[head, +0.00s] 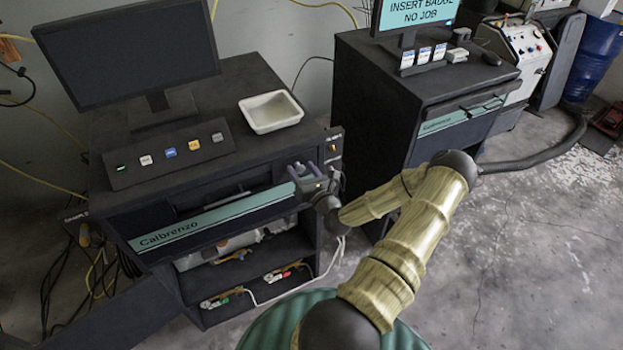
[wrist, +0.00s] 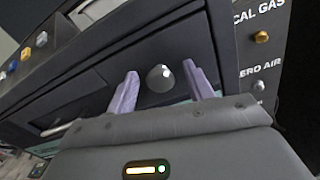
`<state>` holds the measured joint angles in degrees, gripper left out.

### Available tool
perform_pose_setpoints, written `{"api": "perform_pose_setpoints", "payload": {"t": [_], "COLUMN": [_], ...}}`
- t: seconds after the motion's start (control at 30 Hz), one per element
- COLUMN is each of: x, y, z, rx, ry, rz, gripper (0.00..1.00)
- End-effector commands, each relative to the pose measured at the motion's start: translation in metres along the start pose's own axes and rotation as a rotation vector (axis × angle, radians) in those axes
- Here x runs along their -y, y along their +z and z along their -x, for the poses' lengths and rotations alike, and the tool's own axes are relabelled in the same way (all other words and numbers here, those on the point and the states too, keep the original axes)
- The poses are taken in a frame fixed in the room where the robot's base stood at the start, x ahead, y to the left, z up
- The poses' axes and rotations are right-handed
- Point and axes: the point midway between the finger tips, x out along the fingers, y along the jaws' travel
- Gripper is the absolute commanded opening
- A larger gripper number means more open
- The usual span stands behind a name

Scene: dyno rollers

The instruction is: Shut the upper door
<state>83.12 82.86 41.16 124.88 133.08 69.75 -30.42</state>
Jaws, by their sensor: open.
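The upper door with a teal "Calbrenzo" strip (head: 213,217) is on the front of the left dark cabinet in the head view. A dark recess shows above the strip, with a pale bar handle (head: 226,200) in it. It looks tilted outward, but how far I cannot tell. My gripper (head: 303,172) is at the right end of this front, its lilac fingers open. In the wrist view, a round grey knob (wrist: 160,78) shows between the two fingers, with no clear contact. The bar handle also shows at left in the wrist view (wrist: 62,128). My gripper hides the door's right end.
A white tray (head: 270,112), a button panel (head: 170,153) and a monitor (head: 128,45) stand on the cabinet top. The open lower bay (head: 240,268) holds cables and clamps. A second dark cabinet (head: 400,110) stands to the right. Concrete floor (head: 530,260) is clear at right.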

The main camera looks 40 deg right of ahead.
Motion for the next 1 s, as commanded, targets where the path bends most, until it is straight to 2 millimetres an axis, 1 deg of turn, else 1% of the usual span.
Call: {"api": "perform_pose_setpoints", "payload": {"t": [0.17, 0.27, 0.5, 0.7, 0.87, 0.9, 1.0], "x": [0.001, 0.000, -0.003, -0.003, -0.004, -0.005, -0.005], "y": [-0.002, -0.003, -0.004, -0.004, -0.003, 0.000, 0.002], "z": [0.017, 0.034, 0.081, 0.118, 0.144, 0.149, 0.160], "rx": [-0.002, -0.003, -0.004, -0.003, -0.003, -0.003, -0.004], "ry": [0.000, 0.002, 0.008, 0.008, 0.009, 0.010, 0.010], "rz": [0.001, 0.000, 0.001, 0.000, 0.002, 0.000, -0.001], "gripper": [0.52, 0.52, 0.52, 0.52, 0.52, 0.52, 0.52]}}
